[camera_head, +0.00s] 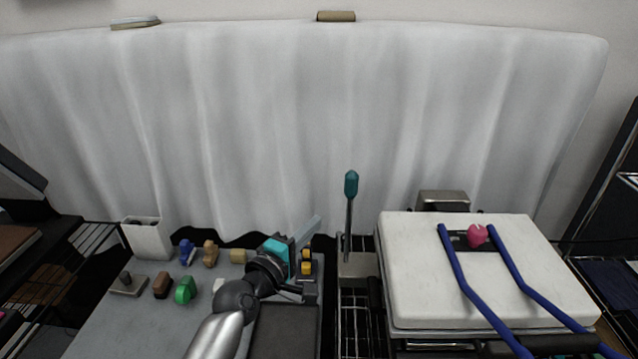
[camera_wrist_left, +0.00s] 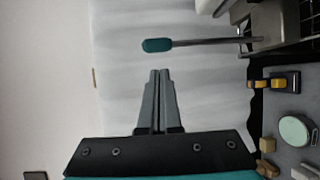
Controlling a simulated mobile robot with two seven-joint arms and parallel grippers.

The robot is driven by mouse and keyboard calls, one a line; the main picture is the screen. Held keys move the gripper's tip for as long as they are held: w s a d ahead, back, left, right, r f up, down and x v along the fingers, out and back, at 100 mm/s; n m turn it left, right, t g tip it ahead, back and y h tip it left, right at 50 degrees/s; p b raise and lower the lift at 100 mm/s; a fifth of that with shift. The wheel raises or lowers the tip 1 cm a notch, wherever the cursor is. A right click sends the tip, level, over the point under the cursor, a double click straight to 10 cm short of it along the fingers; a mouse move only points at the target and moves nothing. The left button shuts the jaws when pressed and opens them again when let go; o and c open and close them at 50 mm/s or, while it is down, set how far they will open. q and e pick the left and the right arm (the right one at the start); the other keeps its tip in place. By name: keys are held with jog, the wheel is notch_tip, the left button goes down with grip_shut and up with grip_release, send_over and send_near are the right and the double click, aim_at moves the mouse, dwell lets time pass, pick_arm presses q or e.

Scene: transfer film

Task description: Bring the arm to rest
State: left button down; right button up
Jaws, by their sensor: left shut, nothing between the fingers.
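My left gripper (camera_head: 313,228) reaches in from the lower left in the head view, above the grey table. Its two fingers lie together with nothing between them, as the left wrist view (camera_wrist_left: 158,100) shows. They point toward the white curtain and touch nothing that I can see. My right gripper is in neither view.
The grey table (camera_head: 115,318) holds several small objects, among them a green one (camera_head: 185,290) and a blue one (camera_head: 187,252). A teal-handled tool (camera_head: 351,185) stands upright right of my gripper. A white board (camera_head: 420,285) with blue bars (camera_head: 463,275) lies further right.

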pick_arm(q)
jog(key=s+a+f+m+g+y, duration=0.1)
jog(key=s+f+m+g, duration=0.4)
jog(key=s, duration=0.4)
jog(key=s+a+f+m+g+y, duration=0.1)
jog(key=s+f+m+g, duration=0.1)
jog(key=s+f+m, duration=0.55)
jog(key=s+a+m+g+y, duration=0.1)
jog(key=s+a+g+y, duration=0.3)
jog(key=s, duration=0.5)
jog(key=s+a+m+g+y, duration=0.1)
jog(key=s+a+y, duration=0.1)
jog(key=s+a, duration=0.55)
notch_tip(320, 180, down, 29)
jog(key=s+d+g+b, duration=0.1)
jog(key=s+d+b, duration=0.1)
jog(key=b, duration=0.6)
jog(key=s+a+f+b, duration=0.1)
jog(key=s+f+b, duration=0.3)
jog(key=s+f, duration=0.4)
jog(key=s+a+f+g+b, duration=0.1)
jog(key=s+f+b, duration=0.3)
jog(key=f, duration=1.2)
jog(key=s+a, duration=0.1)
jog(key=s, duration=0.3)
jog(key=shift+s+f+m+g+b, duration=0.15)
jog(key=shift+f+m+g+b, duration=0.1)
jog(key=shift+m+g+b, duration=0.1)
